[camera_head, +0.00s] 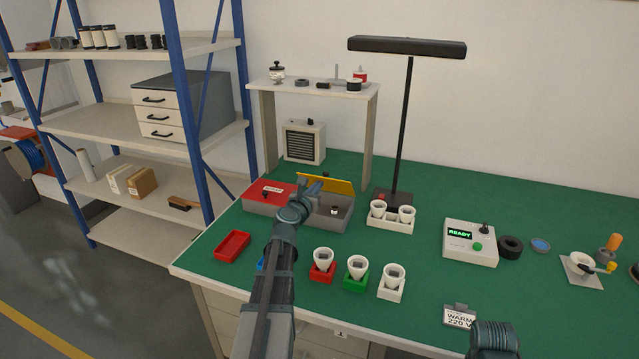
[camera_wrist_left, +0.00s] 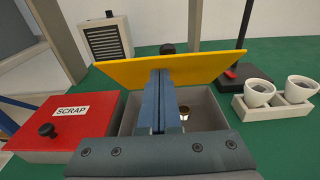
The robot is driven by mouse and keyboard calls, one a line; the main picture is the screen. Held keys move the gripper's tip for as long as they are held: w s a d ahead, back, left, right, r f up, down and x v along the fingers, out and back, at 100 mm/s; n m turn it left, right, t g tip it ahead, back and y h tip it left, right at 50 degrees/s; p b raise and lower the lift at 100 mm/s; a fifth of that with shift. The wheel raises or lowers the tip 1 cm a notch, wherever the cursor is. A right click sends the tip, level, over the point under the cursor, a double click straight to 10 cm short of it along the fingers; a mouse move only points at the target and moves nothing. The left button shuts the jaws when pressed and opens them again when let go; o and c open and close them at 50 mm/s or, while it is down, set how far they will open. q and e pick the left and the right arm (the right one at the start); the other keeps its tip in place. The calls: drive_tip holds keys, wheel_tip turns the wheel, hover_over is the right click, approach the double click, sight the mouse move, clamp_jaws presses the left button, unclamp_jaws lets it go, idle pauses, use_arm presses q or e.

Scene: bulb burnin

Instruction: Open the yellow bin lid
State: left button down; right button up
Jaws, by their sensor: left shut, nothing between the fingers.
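The yellow lid (camera_head: 328,184) is raised and tilted up at the back of its grey bin (camera_head: 336,221). In the left wrist view the yellow lid (camera_wrist_left: 205,67) stands behind my left gripper (camera_wrist_left: 163,128), and the open grey bin (camera_wrist_left: 207,108) shows below it. The lid's dark knob (camera_wrist_left: 167,47) shows just above its top edge. My left gripper (camera_head: 311,187) is shut and empty, over the bin, with its fingers close to the lid's underside; I cannot tell if they touch. A small round item (camera_head: 334,211) lies inside the bin. My right gripper is not in view.
The red SCRAP lid (camera_head: 268,194) is closed on the bin to the left. A white holder with cups (camera_head: 390,219) and the lamp stand (camera_head: 394,198) are to the right. Coloured cup holders (camera_head: 357,284) stand in front. A red tray (camera_head: 232,246) sits front left.

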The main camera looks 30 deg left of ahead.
use_arm(q)
drive_tip(key=w+r+p, duration=0.1)
drive_tip(key=w, duration=0.1)
drive_tip(key=w+a+r+p, duration=0.1)
drive_tip(key=w+r+p, duration=0.1)
drive_tip(key=shift+r, duration=0.3)
drive_tip(key=shift+w+a+r+p, duration=0.1)
drive_tip(key=shift+w+r+p, duration=0.1)
drive_tip(key=shift+w, duration=0.35)
drive_tip(key=shift+w+a+r+p, duration=0.15)
drive_tip(key=shift+w+r+p, duration=0.1)
drive_tip(key=shift+w, duration=0.35)
drive_tip(key=shift+w+a+r+p, duration=0.1)
drive_tip(key=shift+w+r+p, duration=0.1)
drive_tip(key=shift+w, duration=0.35)
drive_tip(key=s+r+p, duration=0.2)
drive_tip(key=s+d+r+p, duration=0.1)
drive_tip(key=s+r+p, duration=0.3)
drive_tip(key=r+p, duration=0.1)
drive_tip(key=shift+d, duration=0.25)
drive_tip(key=shift+s+r, duration=0.15)
drive_tip(key=shift+s, duration=0.05)
